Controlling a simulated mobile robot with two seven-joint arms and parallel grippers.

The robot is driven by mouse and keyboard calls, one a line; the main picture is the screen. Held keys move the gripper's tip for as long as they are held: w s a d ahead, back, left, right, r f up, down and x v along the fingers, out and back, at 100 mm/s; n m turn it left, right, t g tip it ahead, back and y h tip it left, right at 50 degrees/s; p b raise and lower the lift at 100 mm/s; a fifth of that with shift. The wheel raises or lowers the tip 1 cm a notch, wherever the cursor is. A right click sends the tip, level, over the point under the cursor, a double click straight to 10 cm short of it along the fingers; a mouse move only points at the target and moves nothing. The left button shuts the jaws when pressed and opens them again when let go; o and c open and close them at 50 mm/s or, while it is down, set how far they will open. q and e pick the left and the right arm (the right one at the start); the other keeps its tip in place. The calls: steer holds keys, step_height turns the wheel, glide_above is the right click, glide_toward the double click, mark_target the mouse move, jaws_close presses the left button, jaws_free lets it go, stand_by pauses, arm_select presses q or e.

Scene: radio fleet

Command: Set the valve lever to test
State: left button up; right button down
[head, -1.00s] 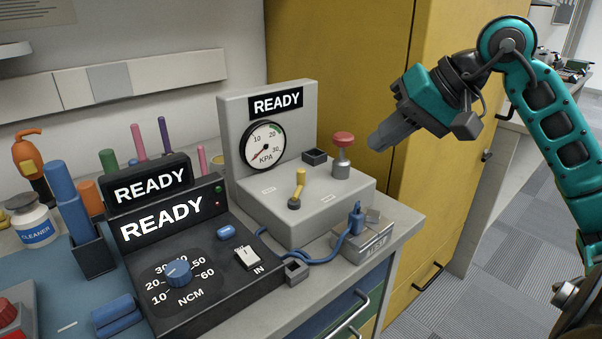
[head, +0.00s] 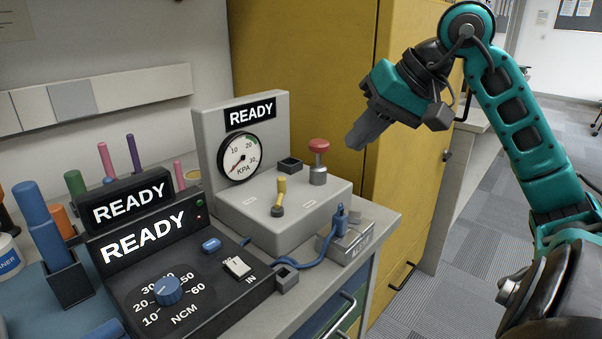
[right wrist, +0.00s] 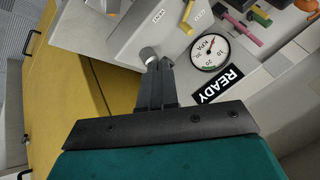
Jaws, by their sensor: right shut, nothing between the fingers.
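The valve lever (head: 280,192) is a short yellow handle on a dark pivot, on top of the grey pressure box (head: 245,208). My right gripper (head: 354,144) is shut and empty, in the air to the right of the red-topped knob (head: 319,147) and apart from the lever. It also shows in the right wrist view (right wrist: 157,68). My left gripper is not in view.
A black torque tester (head: 190,268) with a dial stands front left of the box. A small grey unit with a blue plug (head: 341,219) and cable sits at the front right. Yellow cabinets (head: 300,60) stand behind. A small dark open holder (head: 289,165) sits behind the lever.

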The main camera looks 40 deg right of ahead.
mark_target(279, 196)
steer(key=x, duration=0.9)
steer(key=shift+f+b, duration=0.1)
steer(key=shift+b, duration=0.25)
steer(key=shift+w+a+f+p, duration=0.15)
steer(key=shift+w+a+p, duration=0.3)
steer(key=shift+w+a, duration=0.55)
steer(key=shift+w+a+p, duration=0.2)
steer(key=shift+a+p, duration=0.1)
steer(key=shift+a, duration=0.15)
steer(key=shift+w+a+f, duration=0.1)
steer(key=shift+w+a, duration=0.1)
steer(key=shift+a, duration=0.1)
